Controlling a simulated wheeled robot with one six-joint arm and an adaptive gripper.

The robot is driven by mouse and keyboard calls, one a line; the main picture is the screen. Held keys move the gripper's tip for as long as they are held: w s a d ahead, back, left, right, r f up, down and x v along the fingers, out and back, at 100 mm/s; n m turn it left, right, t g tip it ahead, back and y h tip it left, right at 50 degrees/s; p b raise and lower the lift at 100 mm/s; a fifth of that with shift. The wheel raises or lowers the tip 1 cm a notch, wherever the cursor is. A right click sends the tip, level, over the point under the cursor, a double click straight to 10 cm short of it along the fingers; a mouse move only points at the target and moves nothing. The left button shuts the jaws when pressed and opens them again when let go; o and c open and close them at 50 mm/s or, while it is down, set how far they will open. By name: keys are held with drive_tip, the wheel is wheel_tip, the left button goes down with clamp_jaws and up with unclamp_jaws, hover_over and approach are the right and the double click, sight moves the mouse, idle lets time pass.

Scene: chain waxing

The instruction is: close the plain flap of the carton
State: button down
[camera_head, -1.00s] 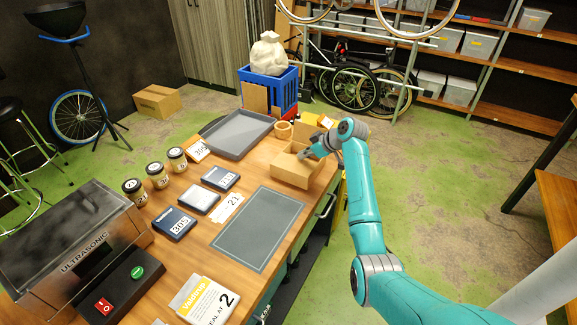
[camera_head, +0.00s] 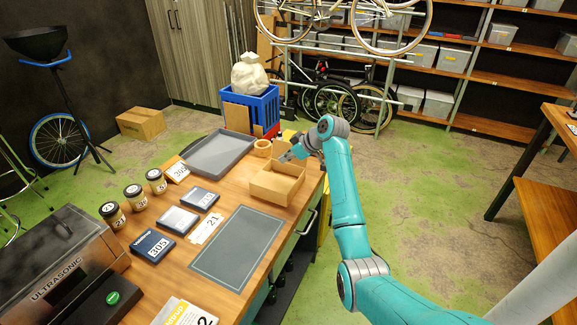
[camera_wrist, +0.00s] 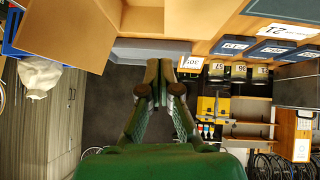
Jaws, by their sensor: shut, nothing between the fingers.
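The small cardboard carton (camera_head: 272,191) stands open on the far right part of the workbench, and its inside shows from above. A raised flap (camera_head: 281,147) shows at its far side, partly behind my gripper. My gripper (camera_head: 286,157) is shut and empty, at the carton's far edge; I cannot tell whether it touches the cardboard. In the wrist view the shut fingertips (camera_wrist: 165,64) point away from the camera, just below the carton's edge. A broad cardboard flap (camera_wrist: 66,36) sticks out at upper left there. I cannot tell which flap is the plain one.
A grey tray (camera_head: 219,154) and a tape roll (camera_head: 263,148) lie beside the carton. A blue crate with a white sack (camera_head: 250,75) stands behind. Jars (camera_head: 134,197), boxes (camera_head: 152,243) and a grey mat (camera_head: 238,246) lie nearer.

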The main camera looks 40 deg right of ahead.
drive_tip(key=v, duration=0.8)
drive_tip(key=shift+d+r, duration=0.2)
drive_tip(key=shift+d, duration=0.1)
drive_tip(key=shift+s, duration=0.1)
